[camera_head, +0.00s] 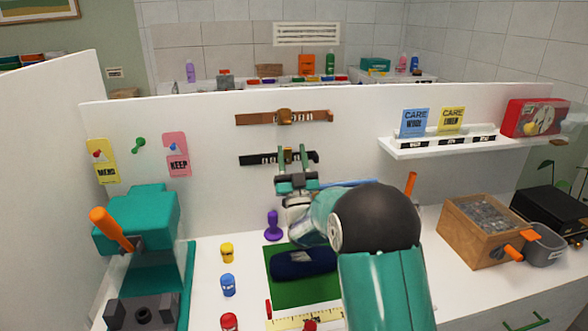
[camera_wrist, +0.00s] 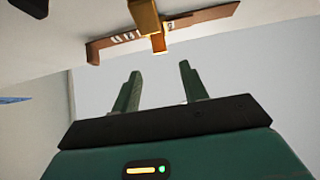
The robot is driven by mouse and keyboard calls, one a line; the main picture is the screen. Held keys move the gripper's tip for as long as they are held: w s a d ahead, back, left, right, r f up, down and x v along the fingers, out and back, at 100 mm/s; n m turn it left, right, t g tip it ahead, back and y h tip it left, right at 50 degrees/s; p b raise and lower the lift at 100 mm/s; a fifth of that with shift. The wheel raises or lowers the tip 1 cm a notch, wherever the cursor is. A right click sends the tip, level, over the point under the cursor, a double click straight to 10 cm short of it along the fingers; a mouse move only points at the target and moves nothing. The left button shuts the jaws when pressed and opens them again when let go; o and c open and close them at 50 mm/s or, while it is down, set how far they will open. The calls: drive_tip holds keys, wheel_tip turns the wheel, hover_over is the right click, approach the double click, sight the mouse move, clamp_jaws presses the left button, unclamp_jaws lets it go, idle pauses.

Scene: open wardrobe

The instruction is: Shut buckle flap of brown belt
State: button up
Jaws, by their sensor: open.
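The brown belt (camera_head: 258,119) hangs level on the white wall panel, with a gold-brown buckle (camera_head: 285,116) at its middle. In the wrist view the brown belt (camera_wrist: 208,17) crosses the top, and a gold piece of the buckle (camera_wrist: 145,18) appears to stand out from it. The flap's exact angle is hard to tell. My gripper (camera_head: 293,156) is open, below the brown belt and in front of the black belt in the head view. Its two green fingers (camera_wrist: 159,84) point toward the brown belt, apart from it and with nothing between them.
The black belt (camera_head: 249,160) is on the panel below, partly hidden by my gripper. A white shelf (camera_head: 405,149) with care cards is at right. The counter holds a purple stamp-like object (camera_head: 273,226), a green mat (camera_head: 285,292), small jars and a wooden box (camera_head: 470,240).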

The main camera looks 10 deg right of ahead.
sight(286, 116)
drive_tip(key=v, duration=0.4)
drive_tip(key=s+r+g, duration=0.4)
drive_tip(key=g, duration=0.1)
drive_tip(key=x, duration=1.4)
clamp_jaws()
